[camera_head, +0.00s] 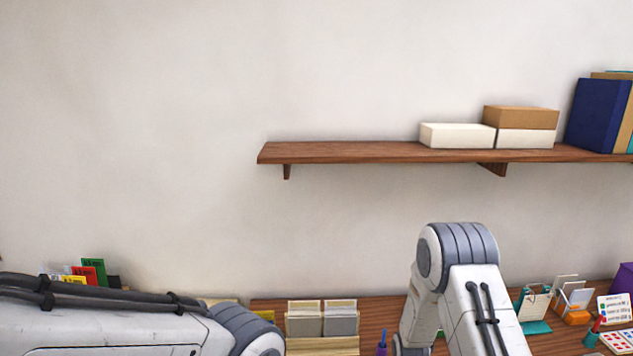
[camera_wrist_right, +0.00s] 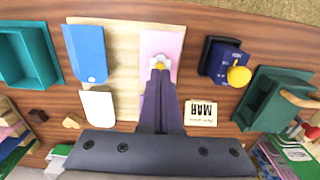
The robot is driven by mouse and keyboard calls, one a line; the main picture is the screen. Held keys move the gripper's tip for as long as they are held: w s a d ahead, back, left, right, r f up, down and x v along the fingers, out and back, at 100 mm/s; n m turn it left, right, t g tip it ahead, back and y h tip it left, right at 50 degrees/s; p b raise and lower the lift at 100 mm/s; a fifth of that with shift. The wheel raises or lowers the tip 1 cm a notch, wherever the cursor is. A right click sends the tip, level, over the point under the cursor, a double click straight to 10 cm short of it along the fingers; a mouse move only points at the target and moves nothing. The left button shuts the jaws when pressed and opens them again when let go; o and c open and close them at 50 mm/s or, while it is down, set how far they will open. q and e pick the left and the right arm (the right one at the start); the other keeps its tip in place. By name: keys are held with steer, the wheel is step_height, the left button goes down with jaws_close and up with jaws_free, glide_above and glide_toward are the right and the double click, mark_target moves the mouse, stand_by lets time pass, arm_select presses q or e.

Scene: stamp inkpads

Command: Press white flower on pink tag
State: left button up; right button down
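In the right wrist view, the pink tag (camera_wrist_right: 160,42) lies on a light wooden board (camera_wrist_right: 118,42). A white flower (camera_wrist_right: 159,63) with a yellow centre is at the tips of my right gripper (camera_wrist_right: 159,76), over the lower part of the pink tag. The fingers are together on the flower piece. I cannot tell whether it touches the tag, and its underside is hidden. The head view shows only arm links of mine. My left gripper is in neither view.
A blue tag (camera_wrist_right: 85,50) and a white tag (camera_wrist_right: 98,106) lie left of the pink one. A dark inkpad (camera_wrist_right: 214,58) with a yellow-knobbed piece (camera_wrist_right: 239,75) and a green box (camera_wrist_right: 268,100) stand to the right. A teal tray (camera_wrist_right: 50,62) is far left. A shelf (camera_head: 360,152) hangs on the wall.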

steer(key=shift+f+b, duration=0.7)
steer(key=shift+f, duration=0.2)
stand_by(1.4)
steer(key=shift+r, duration=0.1)
steer(key=shift+r+p, duration=2.7)
steer(key=shift+r, duration=0.8)
